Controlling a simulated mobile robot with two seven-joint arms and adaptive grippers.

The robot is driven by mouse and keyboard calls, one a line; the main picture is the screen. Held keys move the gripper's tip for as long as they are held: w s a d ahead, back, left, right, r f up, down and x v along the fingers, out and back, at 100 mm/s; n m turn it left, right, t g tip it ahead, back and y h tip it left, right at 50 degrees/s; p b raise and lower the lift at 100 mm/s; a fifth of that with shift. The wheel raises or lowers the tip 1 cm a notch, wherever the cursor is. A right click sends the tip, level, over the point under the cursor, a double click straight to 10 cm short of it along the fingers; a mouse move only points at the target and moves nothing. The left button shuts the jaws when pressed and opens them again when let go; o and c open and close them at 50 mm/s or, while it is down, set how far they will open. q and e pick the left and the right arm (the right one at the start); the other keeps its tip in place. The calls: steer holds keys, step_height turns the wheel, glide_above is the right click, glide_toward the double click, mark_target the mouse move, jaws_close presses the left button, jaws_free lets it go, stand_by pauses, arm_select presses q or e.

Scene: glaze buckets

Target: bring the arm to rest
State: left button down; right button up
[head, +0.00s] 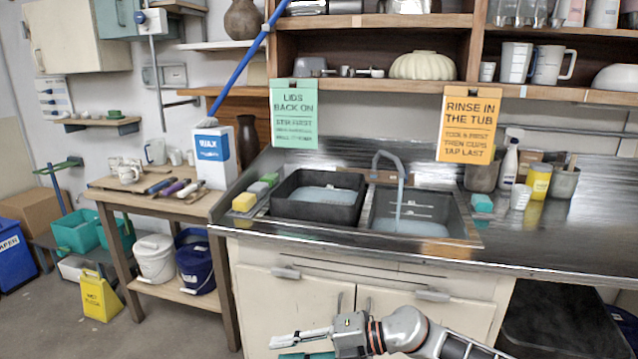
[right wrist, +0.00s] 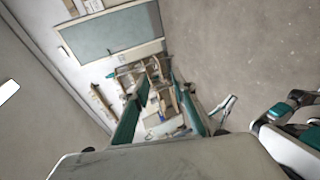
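My right arm comes in at the bottom right of the head view, low in front of the cabinet doors. Its gripper (head: 302,346) points left, at the bottom edge of the picture. In the right wrist view the two teal fingers (right wrist: 160,118) stand apart with nothing held between them. My left gripper does not show in the head view. A white, black and teal jointed part at the right of the wrist view looks like part of my own body.
The sink cabinet (head: 255,300) stands behind the right gripper. A black tub (head: 318,208) sits at the sink beside a running tap (head: 390,160).

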steer(key=s+d+f+m+t+h, duration=0.4)
steer(key=s+d+f+m, duration=0.6)
steer(key=m, duration=0.5)
steer(key=s+d+f+m+t+h, duration=0.5)
steer(key=s+d+f+m+h, duration=0.2)
steer(key=s+d+f+m, duration=0.4)
steer(key=d+f+m, duration=0.3)
steer(key=d+m, duration=0.1)
steer(key=d, duration=0.1)
steer(key=shift+s+d+t+h, duration=0.2)
steer(key=shift+d+t+h, duration=0.1)
steer(key=shift+h, duration=0.1)
steer(key=shift+w, duration=0.15)
stand_by(1.2)
